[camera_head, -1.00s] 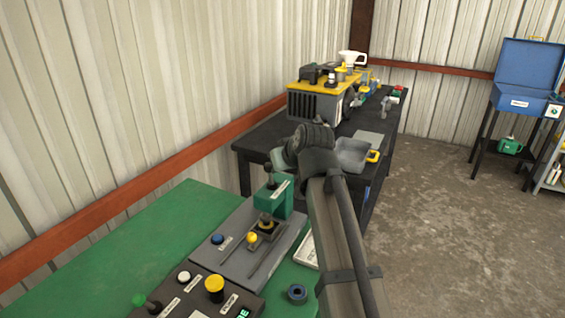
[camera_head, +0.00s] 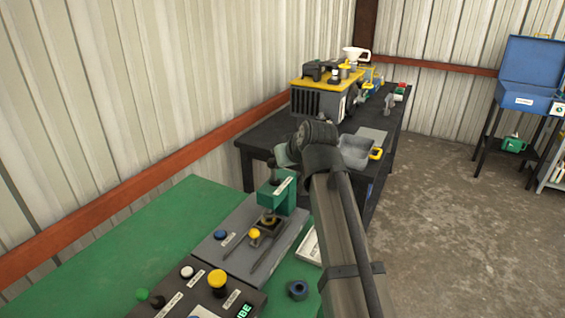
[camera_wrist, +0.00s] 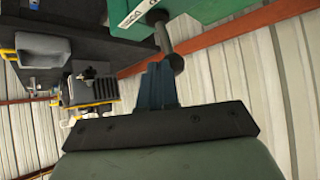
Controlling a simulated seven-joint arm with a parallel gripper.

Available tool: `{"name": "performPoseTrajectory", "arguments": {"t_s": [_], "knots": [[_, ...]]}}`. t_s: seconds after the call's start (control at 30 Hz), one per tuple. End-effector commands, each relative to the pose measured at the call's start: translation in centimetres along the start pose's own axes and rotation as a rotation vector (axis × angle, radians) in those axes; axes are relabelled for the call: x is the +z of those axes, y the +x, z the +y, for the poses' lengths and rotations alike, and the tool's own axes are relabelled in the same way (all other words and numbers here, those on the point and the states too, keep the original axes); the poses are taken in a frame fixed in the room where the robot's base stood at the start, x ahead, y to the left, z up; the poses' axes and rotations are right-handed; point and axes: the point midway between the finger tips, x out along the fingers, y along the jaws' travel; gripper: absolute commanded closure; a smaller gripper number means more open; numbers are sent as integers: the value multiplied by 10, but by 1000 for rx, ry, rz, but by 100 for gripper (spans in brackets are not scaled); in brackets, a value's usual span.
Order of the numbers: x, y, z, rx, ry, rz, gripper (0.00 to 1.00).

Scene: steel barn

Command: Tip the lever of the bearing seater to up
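The bearing seater is a green press body (camera_head: 284,196) with a white label, on a grey base plate at the bench's right end. Its lever has a dark ball knob (camera_head: 271,163) standing above the body in the head view. In the wrist view the green body (camera_wrist: 195,9) is at the top, and the lever (camera_wrist: 165,38) points from it toward my fingers. My gripper (camera_wrist: 161,64) looks shut, its two dark fingers side by side, tips close beside the lever's end knob. I cannot tell whether they touch. My arm largely hides the gripper in the head view.
On the same plate are a yellow knob (camera_head: 254,234) and a blue button (camera_head: 220,235). A control box with a yellow button (camera_head: 217,279) is nearer. A black table (camera_head: 262,137) with machines stands beyond.

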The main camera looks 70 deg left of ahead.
Motion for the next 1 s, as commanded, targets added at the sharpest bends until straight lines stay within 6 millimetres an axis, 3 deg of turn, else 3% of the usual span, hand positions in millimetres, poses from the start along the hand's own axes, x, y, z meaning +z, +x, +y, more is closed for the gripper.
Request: {"name": "performPoseTrajectory", "arguments": {"t_s": [0.23, 0.47, 0.67, 1.0], "knots": [[4, 9, 6, -1, -2, -15, 100], [4, 2, 18, 0, -2, -12, 100], [-1, -19, 45, 2, 1, 5, 100], [-8, -84, 48, 2, 0, 8, 100]]}}
